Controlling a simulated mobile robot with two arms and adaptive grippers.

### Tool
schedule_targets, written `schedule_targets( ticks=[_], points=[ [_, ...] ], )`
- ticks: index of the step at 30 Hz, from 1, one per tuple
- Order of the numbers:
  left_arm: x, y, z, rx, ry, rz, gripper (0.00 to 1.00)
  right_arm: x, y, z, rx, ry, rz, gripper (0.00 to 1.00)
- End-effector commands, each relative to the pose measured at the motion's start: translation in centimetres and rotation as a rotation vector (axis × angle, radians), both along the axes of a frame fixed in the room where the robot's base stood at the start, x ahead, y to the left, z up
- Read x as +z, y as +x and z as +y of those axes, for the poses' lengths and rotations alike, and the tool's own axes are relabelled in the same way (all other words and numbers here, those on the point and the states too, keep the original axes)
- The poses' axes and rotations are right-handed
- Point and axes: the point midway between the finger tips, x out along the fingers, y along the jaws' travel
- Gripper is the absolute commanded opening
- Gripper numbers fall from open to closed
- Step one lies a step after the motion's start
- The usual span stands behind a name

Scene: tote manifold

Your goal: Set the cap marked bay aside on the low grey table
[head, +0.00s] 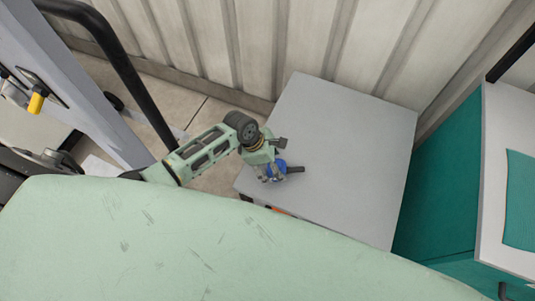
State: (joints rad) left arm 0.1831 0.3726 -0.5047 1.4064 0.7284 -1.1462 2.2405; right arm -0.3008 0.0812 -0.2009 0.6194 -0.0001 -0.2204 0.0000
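A blue cap (281,166) shows at my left gripper (272,174), with a short dark piece sticking out to its right. My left arm comes in from the left, and the gripper's fingers are closed around the cap. Both are over the left part of the low grey table (345,150). I cannot tell whether the cap touches the tabletop. No marking on the cap can be read. My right gripper is not in view.
The rest of the grey tabletop is clear. A ribbed wall stands behind it. A teal cabinet (437,175) with a pale top stands to the right. A small orange thing (280,210) peeks out by the table's front edge. A grey frame with a black rail (125,70) is at left.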

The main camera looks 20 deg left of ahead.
Motion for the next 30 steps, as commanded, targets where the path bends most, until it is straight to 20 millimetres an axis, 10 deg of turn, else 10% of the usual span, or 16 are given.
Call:
schedule_targets(
  ticks=[13, 30],
  points=[
    [8.0, -1.2, 3.1, -0.001, 0.0, 0.0, 0.7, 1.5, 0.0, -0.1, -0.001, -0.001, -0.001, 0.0],
    [8.5, -1.7, 3.3, -0.046, 0.012, -0.02, 0.7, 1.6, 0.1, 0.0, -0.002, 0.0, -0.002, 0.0]
  ],
)
